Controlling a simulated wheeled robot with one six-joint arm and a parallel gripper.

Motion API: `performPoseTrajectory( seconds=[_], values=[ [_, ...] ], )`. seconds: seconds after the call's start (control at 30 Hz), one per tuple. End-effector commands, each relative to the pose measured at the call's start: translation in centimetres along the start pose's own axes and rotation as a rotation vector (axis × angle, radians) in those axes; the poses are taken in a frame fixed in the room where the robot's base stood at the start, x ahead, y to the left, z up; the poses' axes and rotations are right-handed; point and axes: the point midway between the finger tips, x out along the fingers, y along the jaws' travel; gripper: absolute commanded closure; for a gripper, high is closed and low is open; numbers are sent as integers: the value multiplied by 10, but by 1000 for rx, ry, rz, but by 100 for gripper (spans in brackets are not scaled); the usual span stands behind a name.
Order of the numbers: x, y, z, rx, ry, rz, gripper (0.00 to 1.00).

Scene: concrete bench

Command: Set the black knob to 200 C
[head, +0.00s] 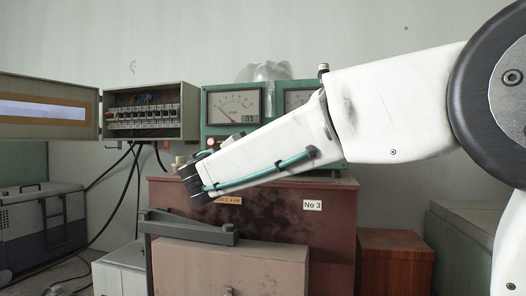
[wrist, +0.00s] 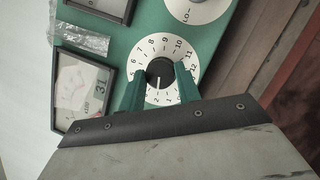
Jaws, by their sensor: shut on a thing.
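In the wrist view a black knob (wrist: 160,72) sits at the centre of a round white dial (wrist: 150,47) on a green panel. The dial carries black numbers; 6 to 12 are readable, and no 200 or C mark can be made out. A pale pointer line on the knob points down in the picture, toward the dial's lower part between my fingers. My gripper (wrist: 161,76) has its two green fingers on either side of the knob and is shut on it. The fingers cover part of the lower dial. In the head view my arm hides the knob.
A second white dial (wrist: 196,8) marked LO is partly in view beside the first. Gauges sit on the green panel (head: 236,84). An open fuse box (head: 150,112) stands left of it. A grey lever (head: 190,226) lies below my arm, near a brown cabinet (head: 330,235) labelled No 3.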

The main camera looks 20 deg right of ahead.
Motion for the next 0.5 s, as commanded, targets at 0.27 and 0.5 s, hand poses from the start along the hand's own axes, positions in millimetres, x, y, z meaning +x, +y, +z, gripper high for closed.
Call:
performPoseTrajectory(
  seconds=[0.27,0.5],
  values=[
    [0,0,0,61,-3,-24,90],
    [0,0,0,67,-3,-27,90]
  ],
)
